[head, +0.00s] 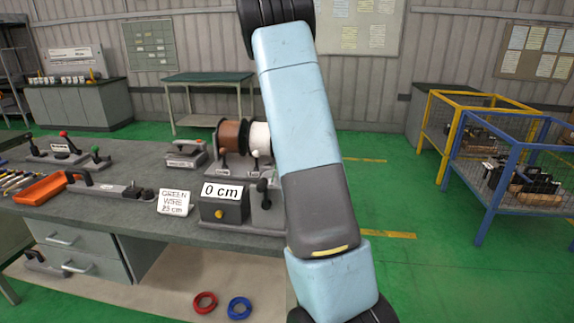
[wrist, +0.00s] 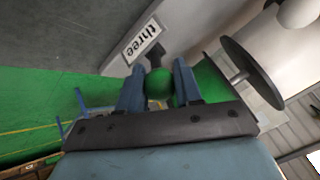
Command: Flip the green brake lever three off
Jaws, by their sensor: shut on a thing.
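In the wrist view, the green brake lever three (wrist: 159,86) shows as a round green knob on a dark stem. A white label reading "three" (wrist: 142,43) sits just beyond it. My gripper (wrist: 159,78) has its two blue-grey fingers on either side of the knob and is shut on it. A green spool (wrist: 207,87) with a dark flange lies right beside the right finger. In the head view my arm hides the gripper, this lever and the green spool.
In the head view, brown (head: 229,134) and white (head: 260,138) spools stand on the workbench left of my arm. A "0 cm" display (head: 221,191) and a "GREEN WIRE" sign (head: 174,203) stand near its front edge. Yellow (head: 430,109) and blue (head: 487,217) cages stand right.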

